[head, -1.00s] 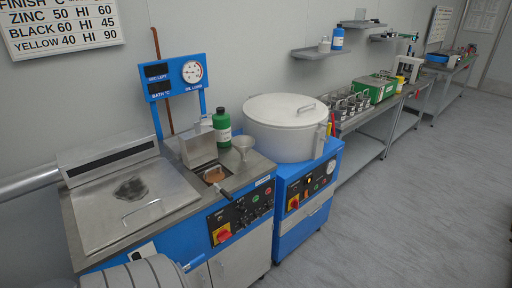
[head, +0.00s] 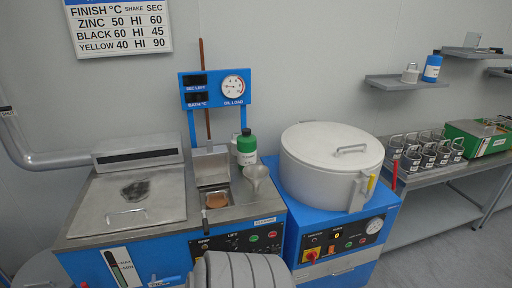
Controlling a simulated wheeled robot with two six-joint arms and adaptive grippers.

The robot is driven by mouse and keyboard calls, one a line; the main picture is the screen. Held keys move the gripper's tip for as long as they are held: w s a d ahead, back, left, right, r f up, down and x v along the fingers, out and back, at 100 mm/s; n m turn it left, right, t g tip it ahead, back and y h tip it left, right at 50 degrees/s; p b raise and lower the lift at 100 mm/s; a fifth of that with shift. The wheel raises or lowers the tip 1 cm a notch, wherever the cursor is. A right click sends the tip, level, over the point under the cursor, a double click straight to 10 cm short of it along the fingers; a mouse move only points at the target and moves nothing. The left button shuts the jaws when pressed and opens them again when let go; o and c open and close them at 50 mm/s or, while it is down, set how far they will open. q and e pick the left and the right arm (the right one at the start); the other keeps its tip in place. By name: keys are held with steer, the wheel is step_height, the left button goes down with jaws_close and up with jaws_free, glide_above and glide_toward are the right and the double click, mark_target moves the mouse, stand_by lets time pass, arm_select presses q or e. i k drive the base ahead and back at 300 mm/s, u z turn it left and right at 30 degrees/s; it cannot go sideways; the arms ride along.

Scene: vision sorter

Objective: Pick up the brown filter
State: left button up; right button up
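A small brown piece (head: 216,200), which looks like the brown filter, sits in a small open well in the steel top of the blue machine (head: 150,245). It lies below a raised steel flap (head: 210,168) and left of a metal funnel (head: 257,178). It is small in view, and its full shape is partly hidden by the well. Neither of my grippers shows in the head view.
A steel lid with a handle (head: 128,200) covers the machine's left side. A green bottle (head: 246,148) stands behind the funnel. A large round white-lidded drum (head: 325,160) stands right. Several metal cups (head: 412,158) stand on the side bench. Floor is free at lower right.

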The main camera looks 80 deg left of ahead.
mark_target(213, 199)
steer(key=i, duration=2.25)
steer(key=u, duration=3.8)
steer(key=i, duration=0.8)
steer(key=u, duration=0.05)
